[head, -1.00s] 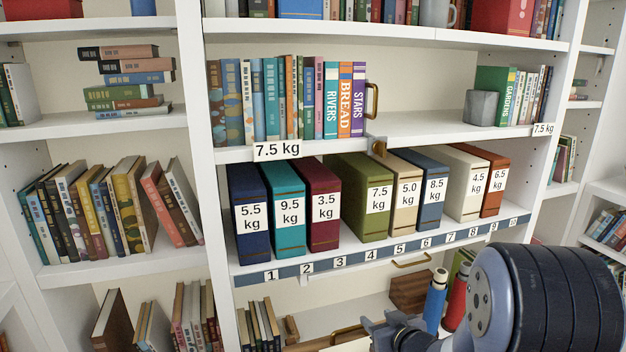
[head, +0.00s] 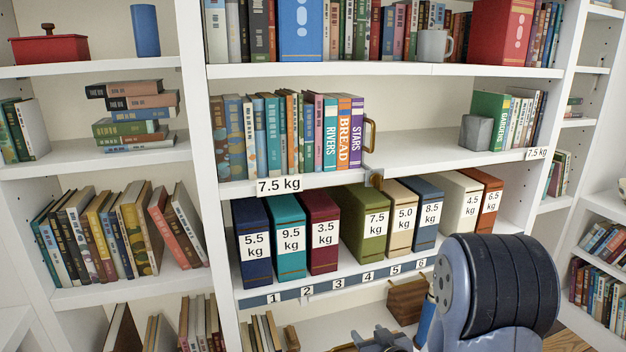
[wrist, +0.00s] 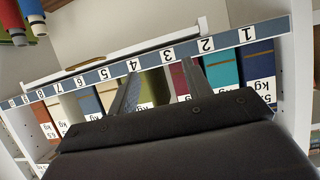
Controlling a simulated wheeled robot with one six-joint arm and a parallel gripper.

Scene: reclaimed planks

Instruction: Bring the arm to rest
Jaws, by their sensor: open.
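My gripper (head: 378,338) shows at the bottom edge of the head view, in front of and below the numbered shelf edge, partly cut off by the frame. In the wrist view its two fingers (wrist: 163,80) are spread apart with nothing between them. My dark arm link covers the lower right of the head view and hides part of the number strip. The wrist view is upside down, with the number strip (wrist: 220,42) and the weight-labelled binders beyond the fingers.
Labelled binders stand on the shelf, from the navy 5.5 kg one (head: 252,235) to the orange 6.5 kg one (head: 487,195). Above are the BREAD book (head: 344,130), a brass bookend (head: 370,135) and a grey block (head: 476,132). A wooden box (head: 406,300) and blue bottle (head: 426,318) stand below.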

